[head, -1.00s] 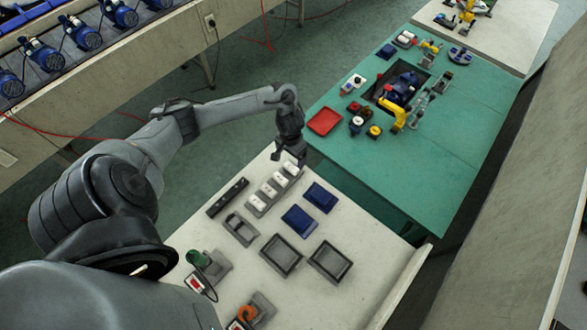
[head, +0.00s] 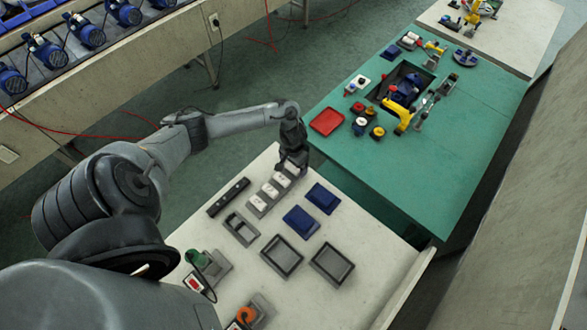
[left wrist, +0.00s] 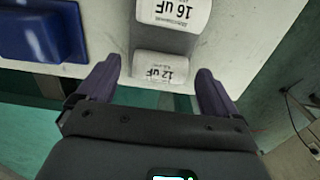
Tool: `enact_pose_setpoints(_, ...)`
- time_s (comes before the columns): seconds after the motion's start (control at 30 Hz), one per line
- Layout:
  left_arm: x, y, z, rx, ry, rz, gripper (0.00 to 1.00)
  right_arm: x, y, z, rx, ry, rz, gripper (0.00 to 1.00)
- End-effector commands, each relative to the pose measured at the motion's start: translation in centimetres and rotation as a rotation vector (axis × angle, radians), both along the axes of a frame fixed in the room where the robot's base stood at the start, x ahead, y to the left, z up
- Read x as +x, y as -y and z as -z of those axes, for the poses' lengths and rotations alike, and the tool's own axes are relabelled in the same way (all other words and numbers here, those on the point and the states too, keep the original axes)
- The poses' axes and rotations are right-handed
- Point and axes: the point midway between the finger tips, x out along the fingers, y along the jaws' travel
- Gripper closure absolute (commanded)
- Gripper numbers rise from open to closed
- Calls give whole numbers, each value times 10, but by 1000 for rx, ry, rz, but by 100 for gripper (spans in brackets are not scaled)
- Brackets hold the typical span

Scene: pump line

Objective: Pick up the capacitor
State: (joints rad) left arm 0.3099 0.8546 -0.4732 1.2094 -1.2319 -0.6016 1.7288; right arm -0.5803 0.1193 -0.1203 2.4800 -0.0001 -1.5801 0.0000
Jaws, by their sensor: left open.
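White capacitors (head: 270,190) stand in a row in a grey holder (head: 257,203) on the pale table. In the left wrist view one labelled 12 uF (left wrist: 162,68) is at the holder's near end, and one labelled 16 uF (left wrist: 174,12) is beyond it. My left gripper (head: 292,166) is at the far end of the row. In the left wrist view its two fingers (left wrist: 152,88) are open, one on each side of the 12 uF capacitor's end, with gaps on both sides. My right gripper is not in view.
Blue boxes (head: 301,221) and empty dark trays (head: 281,256) lie right of the holder. A black bar (head: 228,197) lies to its left. The green table (head: 450,150) with a red tray (head: 326,121) stands beyond, across a gap.

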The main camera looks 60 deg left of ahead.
Motion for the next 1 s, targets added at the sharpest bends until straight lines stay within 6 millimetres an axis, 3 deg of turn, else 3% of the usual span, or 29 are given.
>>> enact_pose_setpoints(0.03,0,0,0,0,0,0,8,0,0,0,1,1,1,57)
enact_pose_setpoints(0.4,0,0,0,0,0,0,62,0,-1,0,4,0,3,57)
enact_pose_setpoints(0.77,0,0,-4,0,0,0,62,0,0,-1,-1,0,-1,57)
enact_pose_setpoints(1.0,0,0,-26,0,1,2,62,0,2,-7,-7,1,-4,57)
